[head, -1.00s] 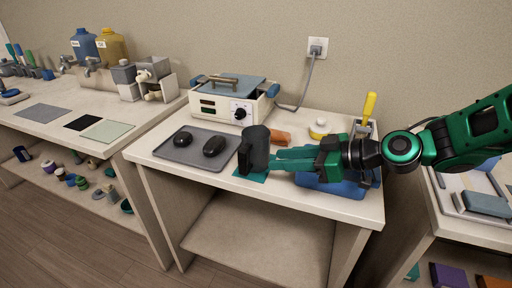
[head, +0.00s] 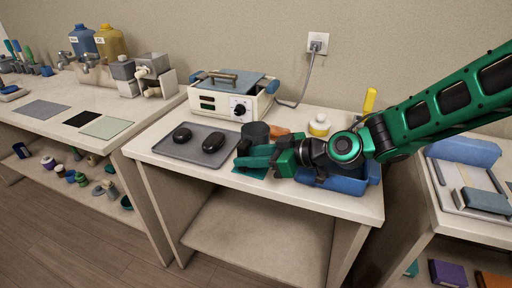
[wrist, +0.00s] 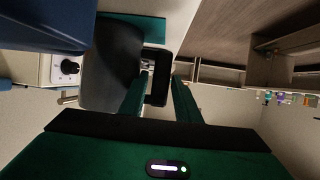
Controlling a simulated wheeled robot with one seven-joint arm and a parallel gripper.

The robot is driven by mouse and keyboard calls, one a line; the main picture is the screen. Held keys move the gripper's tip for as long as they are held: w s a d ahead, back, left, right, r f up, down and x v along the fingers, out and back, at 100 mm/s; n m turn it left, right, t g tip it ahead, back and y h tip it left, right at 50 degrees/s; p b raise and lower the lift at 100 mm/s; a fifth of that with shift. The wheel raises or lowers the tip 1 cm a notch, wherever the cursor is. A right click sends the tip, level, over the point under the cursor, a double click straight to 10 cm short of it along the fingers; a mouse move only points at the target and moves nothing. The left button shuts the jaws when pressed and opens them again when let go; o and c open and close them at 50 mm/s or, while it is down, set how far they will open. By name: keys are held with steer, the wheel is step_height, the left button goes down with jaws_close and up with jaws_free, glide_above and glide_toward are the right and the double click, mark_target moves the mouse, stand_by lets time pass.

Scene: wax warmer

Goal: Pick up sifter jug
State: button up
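The sifter jug (head: 255,131) is a dark grey cylinder with a loop handle. It is on the teal mat (head: 251,171) at the front of the middle table, partly hidden by my gripper. My gripper (head: 255,157) is low at its front side, fingers pointing left. In the wrist view the jug (wrist: 110,68) fills the upper left, its handle (wrist: 157,93) towards my fingers. My gripper (wrist: 160,78) is open there, one finger on each side of the handle's outer bar. I cannot tell whether either finger touches it.
A grey tray (head: 165,150) with two dark rounded items lies left of the jug. The wax warmer (head: 222,106) stands behind.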

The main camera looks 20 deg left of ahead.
jaws_close()
step_height(320, 180, up, 18)
stand_by(0.7)
steer(key=c, duration=0.6)
jaws_free()
steer(key=shift+c, duration=0.2)
jaws_close()
